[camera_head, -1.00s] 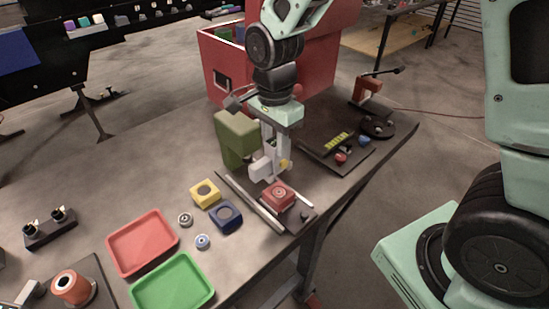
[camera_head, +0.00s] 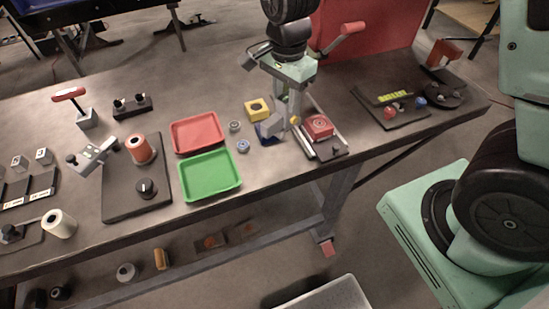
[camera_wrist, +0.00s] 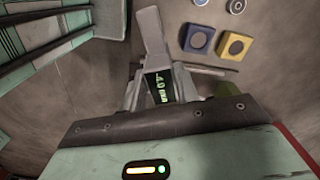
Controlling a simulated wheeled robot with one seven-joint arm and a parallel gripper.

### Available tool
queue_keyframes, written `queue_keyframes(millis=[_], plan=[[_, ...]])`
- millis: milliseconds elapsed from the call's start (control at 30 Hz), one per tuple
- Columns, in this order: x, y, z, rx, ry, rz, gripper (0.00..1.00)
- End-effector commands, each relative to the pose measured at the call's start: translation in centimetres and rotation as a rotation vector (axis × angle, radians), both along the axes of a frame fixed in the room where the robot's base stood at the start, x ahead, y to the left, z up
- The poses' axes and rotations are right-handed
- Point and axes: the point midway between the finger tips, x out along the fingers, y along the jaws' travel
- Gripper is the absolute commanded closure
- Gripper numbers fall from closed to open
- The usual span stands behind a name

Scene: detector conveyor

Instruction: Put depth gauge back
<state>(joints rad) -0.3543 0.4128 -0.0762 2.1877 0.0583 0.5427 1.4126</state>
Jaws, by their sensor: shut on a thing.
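The grey depth gauge (camera_wrist: 150,32) has a dark display with green digits, which shows in the wrist view. My gripper (camera_head: 284,103) is shut on the gauge and holds it upright above the table. In the head view the gauge (camera_head: 272,126) overlaps the blue block, left of the red block (camera_head: 319,126) in its rail fixture (camera_head: 332,148). I cannot tell its exact height. The fingers of my gripper (camera_wrist: 158,92) sit around the display part in the wrist view. An olive-green piece (camera_wrist: 228,89) is mostly hidden behind my gripper.
A yellow block (camera_head: 257,109) and small round parts (camera_head: 243,146) lie near the gauge. Red (camera_head: 198,132) and green (camera_head: 211,174) trays are left of it. A dark board (camera_head: 400,105) lies right. A red box (camera_head: 375,35) with a crank stands behind.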

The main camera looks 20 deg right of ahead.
Motion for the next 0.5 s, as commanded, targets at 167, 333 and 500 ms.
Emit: queue_keyframes(millis=[167,333,500], plan=[[-0.1,-0.1,-2.9,-0.002,0.007,-0.001,1.00],[0.0,0.0,-4.9,0.000,0.002,-0.001,1.00],[-0.1,-0.1,-6.2,-0.001,0.004,-0.001,1.00]])
